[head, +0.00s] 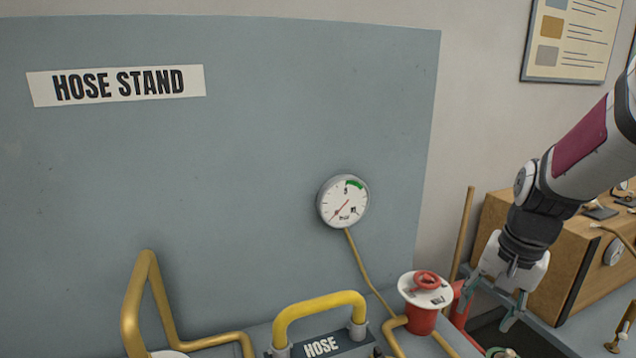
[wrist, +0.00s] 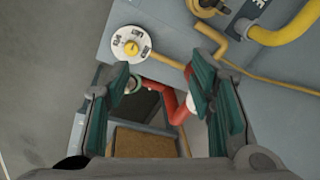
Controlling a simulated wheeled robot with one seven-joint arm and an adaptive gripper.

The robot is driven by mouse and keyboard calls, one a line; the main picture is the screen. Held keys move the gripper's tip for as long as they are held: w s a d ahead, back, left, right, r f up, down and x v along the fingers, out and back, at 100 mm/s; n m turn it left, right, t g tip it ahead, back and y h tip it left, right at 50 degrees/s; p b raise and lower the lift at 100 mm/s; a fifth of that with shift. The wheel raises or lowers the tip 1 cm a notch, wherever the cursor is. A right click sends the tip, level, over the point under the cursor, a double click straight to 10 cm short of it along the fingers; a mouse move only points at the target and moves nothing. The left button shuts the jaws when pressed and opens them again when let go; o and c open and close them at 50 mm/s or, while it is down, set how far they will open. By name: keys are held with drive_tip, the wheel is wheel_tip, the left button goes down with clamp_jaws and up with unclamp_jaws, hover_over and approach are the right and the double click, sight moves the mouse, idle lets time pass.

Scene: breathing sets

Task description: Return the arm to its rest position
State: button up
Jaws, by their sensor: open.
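My gripper (head: 490,306) hangs at the lower right of the head view, fingers pointing down. Its fingers are apart with nothing between them. It is just right of a red cylinder with a white top and red knob (head: 424,313). In the wrist view, the two dark green finger pads of my gripper (wrist: 165,98) stand wide apart. A red pipe (wrist: 170,98) shows below and between them.
A grey panel with a HOSE STAND sign (head: 116,85) and a gauge (head: 343,201) stands behind. A yellow handle (head: 320,303) is left of the red cylinder. A wooden cabinet (head: 530,250) stands behind my gripper. A white dial (wrist: 131,44) shows in the wrist view.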

drive_tip(key=s+a+r+n+t, duration=0.2)
drive_tip(key=s+a+r+n, duration=0.2)
drive_tip(key=s, duration=0.4)
drive_tip(key=s+a+r+n+t, duration=0.1)
drive_tip(key=s+a+r+n, duration=0.3)
drive_tip(key=s+a+r, duration=0.2)
drive_tip(key=shift+s+a+r+t+h, duration=0.35)
drive_tip(key=shift+s+r, duration=0.5)
drive_tip(key=shift+s, duration=0.45)
